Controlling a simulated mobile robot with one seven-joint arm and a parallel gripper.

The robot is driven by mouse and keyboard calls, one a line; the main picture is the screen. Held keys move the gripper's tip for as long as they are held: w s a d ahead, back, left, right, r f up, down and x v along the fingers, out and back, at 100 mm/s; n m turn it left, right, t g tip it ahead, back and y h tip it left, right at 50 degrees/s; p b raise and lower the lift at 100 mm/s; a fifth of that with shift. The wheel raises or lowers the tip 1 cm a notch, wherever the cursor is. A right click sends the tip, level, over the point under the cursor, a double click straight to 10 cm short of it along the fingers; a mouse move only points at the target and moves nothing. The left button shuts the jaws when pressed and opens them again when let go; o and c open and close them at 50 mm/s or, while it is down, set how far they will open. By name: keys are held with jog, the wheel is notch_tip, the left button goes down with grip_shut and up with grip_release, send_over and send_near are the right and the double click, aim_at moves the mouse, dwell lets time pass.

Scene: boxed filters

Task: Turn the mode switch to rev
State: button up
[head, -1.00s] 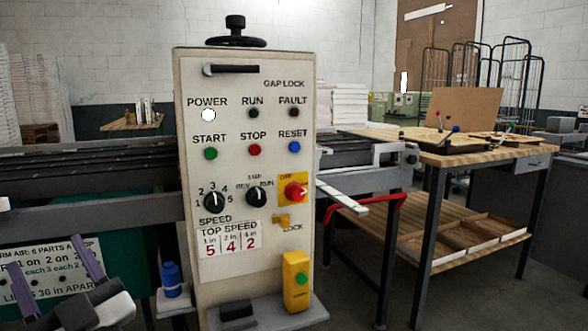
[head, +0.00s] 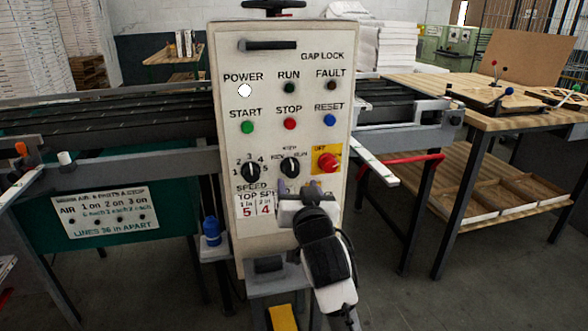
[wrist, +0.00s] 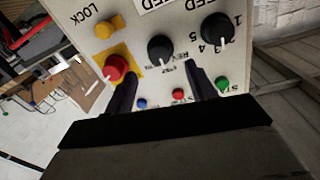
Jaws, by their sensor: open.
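The mode switch (head: 290,167) is a round black knob with a pale pointer line on the pale control panel (head: 230,60). Its labels include REV at left and RUN at right, with a blurred label above. The pointer looks roughly upright, toward the middle label. My gripper (head: 294,188) is open and empty, just below the switch in the head view. In the wrist view the panel appears upside down; the switch (wrist: 160,48) shows between and beyond the two dark fingers (wrist: 161,72). I cannot tell any contact.
The speed knob (head: 252,170) is left of the switch, and the red stop button (head: 328,162) on a yellow plate is right. Green START (head: 247,127), red STOP (head: 290,124) and blue RESET (head: 330,120) buttons sit above. A wooden table (head: 420,85) stands at right.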

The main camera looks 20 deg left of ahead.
aim_at(292, 172)
jog(key=p+x, duration=0.1)
jog(key=x, duration=0.6)
jog(key=c, duration=1)
jog(key=n+b, duration=0.2)
jog(key=n, duration=0.2)
jog(key=shift+f+n, duration=0.15)
jog(key=shift+n, duration=0.15)
jog(key=n+b, duration=0.2)
jog(key=n, duration=0.2)
jog(key=shift+y, duration=0.3)
jog(key=shift+n+b, duration=0.35)
jog(key=shift+n, duration=0.05)
